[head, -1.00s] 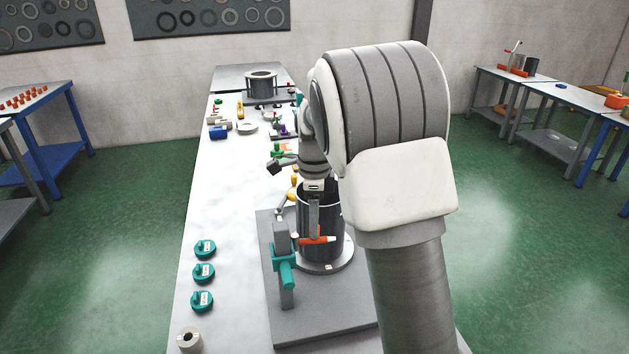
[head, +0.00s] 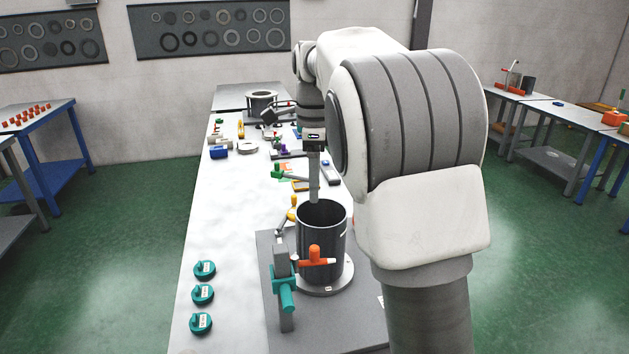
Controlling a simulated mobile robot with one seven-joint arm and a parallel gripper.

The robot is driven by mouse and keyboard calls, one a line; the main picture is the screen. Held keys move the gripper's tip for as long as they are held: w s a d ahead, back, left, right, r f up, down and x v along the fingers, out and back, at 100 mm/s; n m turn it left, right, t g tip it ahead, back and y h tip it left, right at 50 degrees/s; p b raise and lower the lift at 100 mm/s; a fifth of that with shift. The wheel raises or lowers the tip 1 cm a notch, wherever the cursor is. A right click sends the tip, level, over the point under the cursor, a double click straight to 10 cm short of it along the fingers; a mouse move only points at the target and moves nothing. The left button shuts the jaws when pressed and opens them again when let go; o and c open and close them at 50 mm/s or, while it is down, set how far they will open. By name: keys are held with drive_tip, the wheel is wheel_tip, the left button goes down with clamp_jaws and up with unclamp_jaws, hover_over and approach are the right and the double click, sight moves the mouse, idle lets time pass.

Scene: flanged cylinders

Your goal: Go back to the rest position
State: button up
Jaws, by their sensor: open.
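My gripper (head: 314,190) points down just above and behind the rim of a dark flanged cylinder (head: 322,240), apart from it as far as I can see. It is open and nothing shows between its fingers, though they overlap in this view. My white and grey arm fills the right middle of the head view. The cylinder stands upright on its round light flange, on a grey plate (head: 335,330) on the long white table (head: 225,225). Its open top faces up.
A teal and orange clamp (head: 284,285) stands at the cylinder's front left. Several teal round parts (head: 203,294) lie on the table's left. A second flanged cylinder (head: 261,103) stands at the far end among small tools. The table's left middle is clear.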

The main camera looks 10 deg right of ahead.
drive_tip(key=s+f+n+t, duration=0.2)
drive_tip(key=s+n+t, duration=0.3)
drive_tip(key=s+n, duration=1.6)
drive_tip(key=shift+s+a+f+t, duration=0.2)
drive_tip(key=shift+s+f+t, duration=0.15)
drive_tip(key=shift+s, duration=3)
